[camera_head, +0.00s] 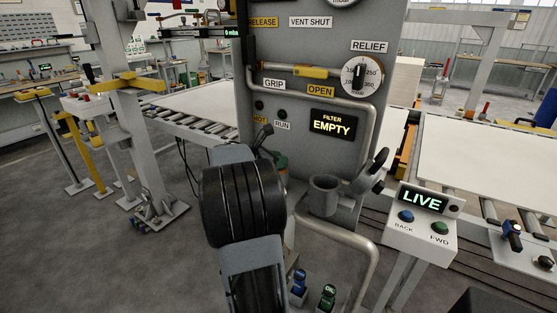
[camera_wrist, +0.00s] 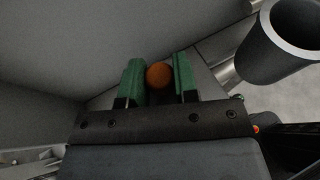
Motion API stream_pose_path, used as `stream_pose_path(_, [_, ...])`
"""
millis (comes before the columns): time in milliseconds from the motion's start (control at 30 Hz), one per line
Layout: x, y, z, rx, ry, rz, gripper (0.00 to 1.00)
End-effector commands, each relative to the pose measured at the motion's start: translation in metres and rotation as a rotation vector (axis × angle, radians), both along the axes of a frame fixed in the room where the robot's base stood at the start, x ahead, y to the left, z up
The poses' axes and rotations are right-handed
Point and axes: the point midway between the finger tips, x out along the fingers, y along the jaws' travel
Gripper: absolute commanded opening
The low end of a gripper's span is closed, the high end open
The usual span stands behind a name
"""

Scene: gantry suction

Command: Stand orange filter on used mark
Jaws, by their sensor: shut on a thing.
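The orange filter (camera_wrist: 159,74) shows its round end between the two green fingers of my gripper (camera_wrist: 158,82) in the wrist view. My gripper is shut on it and holds it in front of the grey panel. In the head view, my arm's dark wrist hides most of the gripper and filter; only a bit of green finger (camera_head: 282,164) shows. The open grey filter cup (camera_head: 325,194) stands just right of my gripper, and its rim and hollow show in the wrist view (camera_wrist: 283,45). I cannot make out the used mark in either view.
The grey panel (camera_head: 345,90) carries a lit FILTER EMPTY display (camera_head: 332,124) and a bent pipe handle. A control box (camera_head: 422,219) reading LIVE stands at right. Blue (camera_head: 299,282) and green (camera_head: 328,296) items stand low down, near a pipe rail (camera_head: 362,245). Open floor lies at left.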

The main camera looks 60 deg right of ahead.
Motion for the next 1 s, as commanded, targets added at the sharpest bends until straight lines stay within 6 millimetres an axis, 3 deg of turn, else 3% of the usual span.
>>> stream_pose_path(67, [0.000,0.000,-0.003,0.000,0.000,0.000,0.00])
stream_pose_path(100, [0.000,0.000,-0.003,0.000,0.000,0.000,0.30])
stream_pose_path(333, [0.000,0.000,-0.003,0.000,0.001,0.000,0.52])
stream_pose_path(667, [0.000,0.000,0.003,0.000,0.000,0.000,0.53])
stream_pose_path(1000, [0.022,0.050,0.021,-0.001,-0.002,0.005,0.53])
